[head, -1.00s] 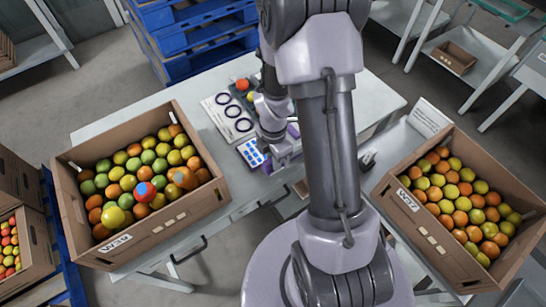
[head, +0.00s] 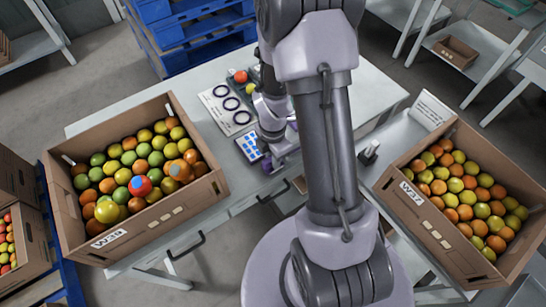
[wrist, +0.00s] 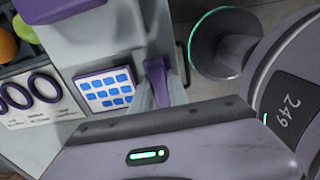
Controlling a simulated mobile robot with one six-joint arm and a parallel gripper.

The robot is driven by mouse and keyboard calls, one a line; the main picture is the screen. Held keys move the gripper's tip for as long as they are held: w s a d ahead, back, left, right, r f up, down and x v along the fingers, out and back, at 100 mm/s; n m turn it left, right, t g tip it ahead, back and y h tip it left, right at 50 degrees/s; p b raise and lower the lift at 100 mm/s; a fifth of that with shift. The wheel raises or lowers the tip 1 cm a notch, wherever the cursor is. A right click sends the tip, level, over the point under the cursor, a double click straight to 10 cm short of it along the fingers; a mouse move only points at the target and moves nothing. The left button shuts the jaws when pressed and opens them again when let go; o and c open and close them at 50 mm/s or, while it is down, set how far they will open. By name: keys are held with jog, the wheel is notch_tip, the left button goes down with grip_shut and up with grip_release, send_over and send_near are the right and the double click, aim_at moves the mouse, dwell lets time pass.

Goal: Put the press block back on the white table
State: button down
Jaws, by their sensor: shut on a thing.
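The white table (head: 110,118) stands in front of me in the head view. My gripper (head: 282,152) is low over its front part, right of the blue-and-white grid pad (head: 250,147), and partly hidden by my arm. The fingertips are not clear, and I cannot tell whether the block touches the table. The grid pad (wrist: 107,90) lies just left of it.
A sheet with dark rings (head: 229,108) and several round fruits (head: 240,76) lie behind the grid pad. Fruit crates stand at left (head: 165,215) and right (head: 440,240). A small dark-handled object (head: 369,152) stands on the right-hand table. Blue pallets (head: 200,40) are stacked behind.

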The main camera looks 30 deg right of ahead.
jog(key=shift+f, duration=0.3)
jog(key=c, duration=1.2)
grip_release()
jog(key=shift+c, duration=0.3)
jog(key=shift+c, duration=1.3)
jog(key=shift+r, duration=0.1)
notch_tip(320, 180, up, 7)
jog(key=p, duration=0.6)
